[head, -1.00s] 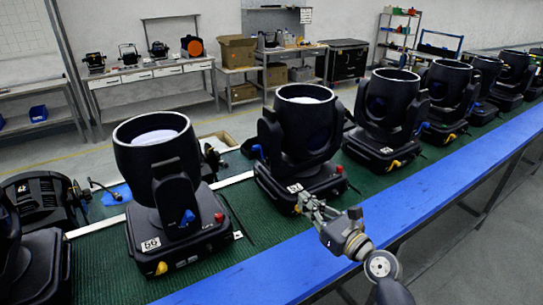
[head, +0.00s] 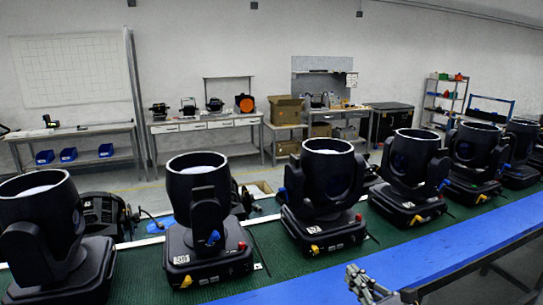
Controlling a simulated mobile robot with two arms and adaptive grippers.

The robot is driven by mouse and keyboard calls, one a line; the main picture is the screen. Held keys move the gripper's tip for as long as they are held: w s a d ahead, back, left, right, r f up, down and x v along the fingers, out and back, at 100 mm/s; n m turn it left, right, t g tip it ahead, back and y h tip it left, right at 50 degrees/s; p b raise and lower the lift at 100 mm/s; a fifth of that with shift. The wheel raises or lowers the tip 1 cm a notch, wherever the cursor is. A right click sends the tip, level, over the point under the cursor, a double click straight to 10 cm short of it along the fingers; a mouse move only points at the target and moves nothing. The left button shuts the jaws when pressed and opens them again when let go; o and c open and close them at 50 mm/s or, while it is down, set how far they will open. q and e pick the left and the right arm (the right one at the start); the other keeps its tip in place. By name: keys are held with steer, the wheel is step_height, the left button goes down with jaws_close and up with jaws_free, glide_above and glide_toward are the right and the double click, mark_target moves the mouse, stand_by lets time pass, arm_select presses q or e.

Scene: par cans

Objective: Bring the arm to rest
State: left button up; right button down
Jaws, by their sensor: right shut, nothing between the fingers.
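My right gripper (head: 362,280) shows at the bottom of the head view, over the blue edge strip (head: 440,242) of the long bench. It is shut and empty, and apart from the stage lights. Most of my right arm is below the picture. My left arm and gripper are not in the picture.
Several more black lights stand along the mat, among them one at the left (head: 40,235) and one at centre left (head: 198,215). Work tables (head: 207,124), a whiteboard (head: 70,70) and a shelf (head: 444,100) are at the back. Floor lies between.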

steer(key=s+d+f+n+g+h+b, duration=0.1)
steer(key=s+f+n+g+h, duration=0.2)
steer(key=f, duration=1.1)
steer(key=s+f+n+g+b, duration=0.15)
steer(key=s+f+n, duration=0.4)
steer(key=f, duration=0.85)
steer(key=s+d+f+n+g+h, duration=0.1)
steer(key=s+f+n+g+h, duration=0.25)
steer(key=f, duration=1.05)
arm_select(q)
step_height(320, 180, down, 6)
steer(key=b, duration=0.3)
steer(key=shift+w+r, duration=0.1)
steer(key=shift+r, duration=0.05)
arm_select(e)
steer(key=s+f+n+g, duration=0.2)
steer(key=s+f+n, duration=0.5)
steer(key=s, duration=0.6)
steer(key=s+d+f+n+g, duration=0.1)
steer(key=s+f+n+g, duration=0.2)
steer(key=s+f+n, duration=0.4)
steer(key=s+f+n+g, duration=0.2)
steer(key=s+f+n, duration=0.5)
steer(key=s, duration=1.3)
step_height(320, 180, down, 4)
steer(key=shift+s+d+f+n+h, duration=0.1)
steer(key=shift+s+d+n+h, duration=0.15)
steer(key=shift+h, duration=0.2)
